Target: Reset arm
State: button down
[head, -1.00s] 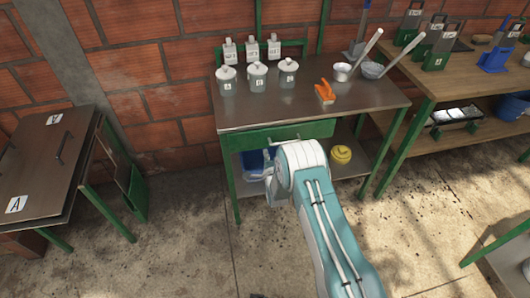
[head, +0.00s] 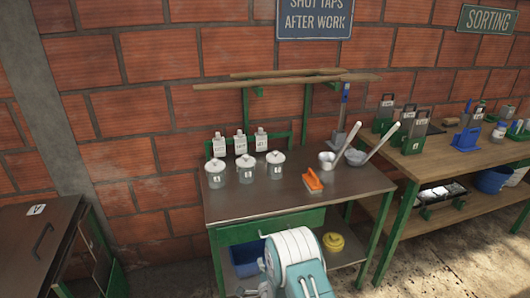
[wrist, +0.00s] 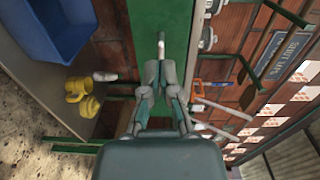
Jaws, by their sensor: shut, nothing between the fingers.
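My arm (head: 297,262) reaches up from the bottom of the head view, in front of the steel-topped table (head: 300,197). My gripper (wrist: 161,68) shows in the wrist view with its two fingers close together, shut and empty. It points at the green drawer front (wrist: 162,20), near the drawer's small pale handle (wrist: 161,45). I cannot tell whether the fingertips touch the handle. In the head view the drawer (head: 268,226) looks closed, and most of my gripper is hidden or cut off at the bottom edge.
A sorting bench (head: 450,152) is right, a dark cabinet (head: 35,250) left.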

jog(key=w+d+r+n+g+h, duration=0.1)
jog(key=d+r+n+g, duration=0.15)
jog(key=r, duration=0.85)
jog(key=w+d+r+n+g+h, duration=0.1)
jog(key=d+r+n, duration=0.25)
jog(key=r, duration=0.75)
jog(key=s+d+r+n+g+h, duration=0.25)
jog(key=s+d+r, duration=0.35)
jog(key=s+r, duration=0.55)
jog(key=s+d+r+n+g, duration=0.2)
jog(key=s+n, duration=0.1)
jog(key=s, duration=1)
jog(key=s+d+r+n+g, duration=0.2)
jog(key=s+d+n+g, duration=0.1)
jog(key=s, duration=1)
jog(key=shift+s+d, duration=0.15)
jog(key=shift+d, duration=0.15)
jog(key=shift+r, duration=0.1)
